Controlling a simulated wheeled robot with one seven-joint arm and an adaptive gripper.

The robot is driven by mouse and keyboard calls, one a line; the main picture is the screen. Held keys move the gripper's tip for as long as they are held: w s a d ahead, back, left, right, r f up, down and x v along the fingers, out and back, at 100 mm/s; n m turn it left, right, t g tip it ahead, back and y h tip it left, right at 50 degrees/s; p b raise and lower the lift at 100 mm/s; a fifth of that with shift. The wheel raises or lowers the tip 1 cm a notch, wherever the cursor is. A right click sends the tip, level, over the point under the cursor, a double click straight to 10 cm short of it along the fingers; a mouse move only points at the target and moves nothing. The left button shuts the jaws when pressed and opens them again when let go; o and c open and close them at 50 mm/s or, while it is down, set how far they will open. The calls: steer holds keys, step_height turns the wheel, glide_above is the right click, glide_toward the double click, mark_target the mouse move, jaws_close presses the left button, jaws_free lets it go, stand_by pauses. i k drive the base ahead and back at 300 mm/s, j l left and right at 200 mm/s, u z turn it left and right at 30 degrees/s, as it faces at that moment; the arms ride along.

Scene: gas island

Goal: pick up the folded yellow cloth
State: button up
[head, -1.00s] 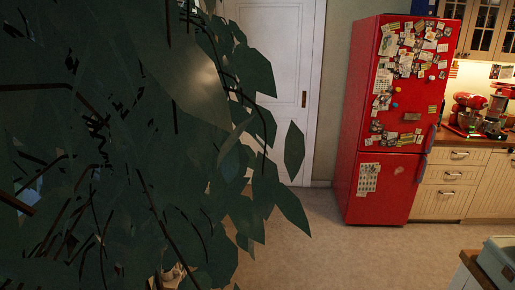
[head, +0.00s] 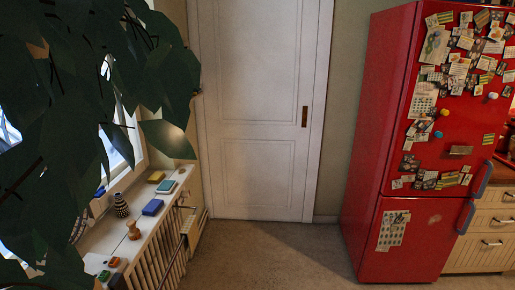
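A small flat yellow item (head: 156,177), which looks like the folded yellow cloth, lies near the far end of the white windowsill shelf (head: 119,256) at the left. It is too small to tell its folds. A teal flat item (head: 166,187) lies just to its right and nearer, and a blue one (head: 152,207) lies nearer still. My gripper is not in view.
Dark plant leaves (head: 80,60) cover the upper left. A patterned vase (head: 121,205), a wooden figure (head: 133,230) and small items share the sill, above a slatted radiator cover (head: 170,262). A white door (head: 260,110) and red fridge (head: 400,150) stand beyond clear floor (head: 270,255).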

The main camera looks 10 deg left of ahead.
mark_target(156, 176)
steer(key=i+j+u, duration=0.1)
steer(key=i+u, duration=0.25)
steer(key=i, duration=0.75)
steer(key=i+l+u, duration=0.15)
steer(key=i+u, duration=0.15)
steer(key=i, duration=0.75)
steer(key=i+u, duration=0.2)
steer(key=i, duration=0.35)
steer(key=i+u, duration=0.2)
steer(key=i, duration=0.3)
steer(key=i+l+u, duration=0.2)
steer(key=i, duration=0.3)
steer(key=i+j+u, duration=0.15)
steer(key=i, duration=0.55)
